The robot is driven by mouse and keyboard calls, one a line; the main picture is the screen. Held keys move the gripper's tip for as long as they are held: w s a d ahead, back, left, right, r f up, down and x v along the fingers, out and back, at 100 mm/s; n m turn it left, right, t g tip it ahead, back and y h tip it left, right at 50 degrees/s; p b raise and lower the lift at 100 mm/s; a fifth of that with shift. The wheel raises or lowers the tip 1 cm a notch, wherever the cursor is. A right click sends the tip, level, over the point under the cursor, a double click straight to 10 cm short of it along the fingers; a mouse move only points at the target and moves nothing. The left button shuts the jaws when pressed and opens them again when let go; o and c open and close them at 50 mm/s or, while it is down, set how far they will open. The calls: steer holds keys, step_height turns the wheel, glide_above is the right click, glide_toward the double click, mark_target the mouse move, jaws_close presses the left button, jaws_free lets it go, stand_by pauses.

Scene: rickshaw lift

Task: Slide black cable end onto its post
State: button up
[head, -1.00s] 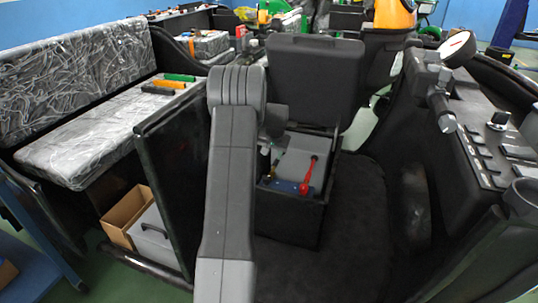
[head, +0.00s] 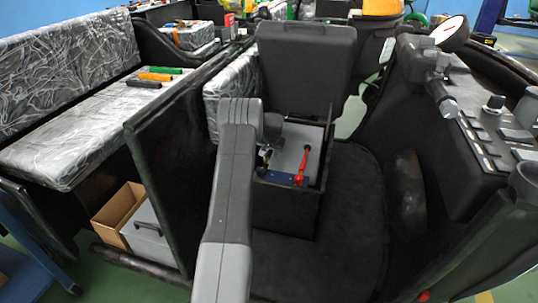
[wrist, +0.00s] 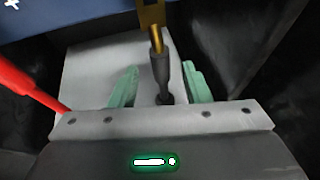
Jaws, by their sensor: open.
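The black cable end (wrist: 161,72) is a dark sleeve with a brass-coloured tip (wrist: 156,40). In the wrist view it stands between the green fingers of my gripper (wrist: 160,67). The fingers are open, with a gap on each side of the cable end. A yellow-brown upright tab (wrist: 151,12), possibly the post, rises just beyond the brass tip against a blue surface; whether they touch is unclear. In the head view my arm comes down beside the open black box (head: 285,215), and my fingers are too small to make out there.
A red cable (wrist: 35,85) runs along the left in the wrist view; it also shows in the box in the head view (head: 301,167). The raised black lid (head: 305,65) stands behind the box. A black panel (head: 170,180) is left of my arm. Dark floor lies right of the box.

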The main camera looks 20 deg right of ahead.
mark_target(269, 154)
steer(key=shift+x, duration=1.15)
steer(key=shift+c, duration=0.4)
jaws_close()
